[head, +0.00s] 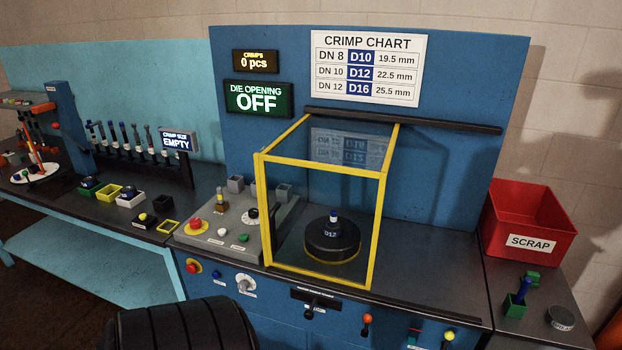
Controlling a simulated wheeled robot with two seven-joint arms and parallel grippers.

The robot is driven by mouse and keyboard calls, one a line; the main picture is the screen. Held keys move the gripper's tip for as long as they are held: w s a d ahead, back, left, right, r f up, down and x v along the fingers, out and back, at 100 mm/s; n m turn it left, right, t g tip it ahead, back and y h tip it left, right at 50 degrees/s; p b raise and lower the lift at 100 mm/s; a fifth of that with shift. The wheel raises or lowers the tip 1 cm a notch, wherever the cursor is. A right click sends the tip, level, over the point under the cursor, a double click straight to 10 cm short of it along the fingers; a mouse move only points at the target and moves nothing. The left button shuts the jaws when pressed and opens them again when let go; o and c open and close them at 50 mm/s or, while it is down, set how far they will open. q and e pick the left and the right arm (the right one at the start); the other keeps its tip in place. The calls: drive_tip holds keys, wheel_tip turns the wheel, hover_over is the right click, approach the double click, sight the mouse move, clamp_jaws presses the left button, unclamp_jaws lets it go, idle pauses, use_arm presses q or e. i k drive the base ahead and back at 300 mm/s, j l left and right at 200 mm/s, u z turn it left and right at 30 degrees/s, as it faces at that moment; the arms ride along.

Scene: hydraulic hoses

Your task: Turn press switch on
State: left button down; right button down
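The blue press bench (325,316) has a silver rotary switch (245,284) with a plate on its front face, left of centre. Its label and exact setting are too small to read. The green display (258,98) above reads "DIE OPENING OFF". The display (255,61) over it reads "CRIMPS 0 pcs". Neither of my grippers is in view.
A sloped grey control box (205,239) with several buttons stands left of the yellow-framed clear guard (377,215). Inside the guard is a black round die (332,241) marked D12. A red scrap bin (525,222) stands at right.

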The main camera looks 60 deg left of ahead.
sight(196, 223)
drive_tip(key=u, duration=1.65)
drive_tip(key=j, duration=0.1)
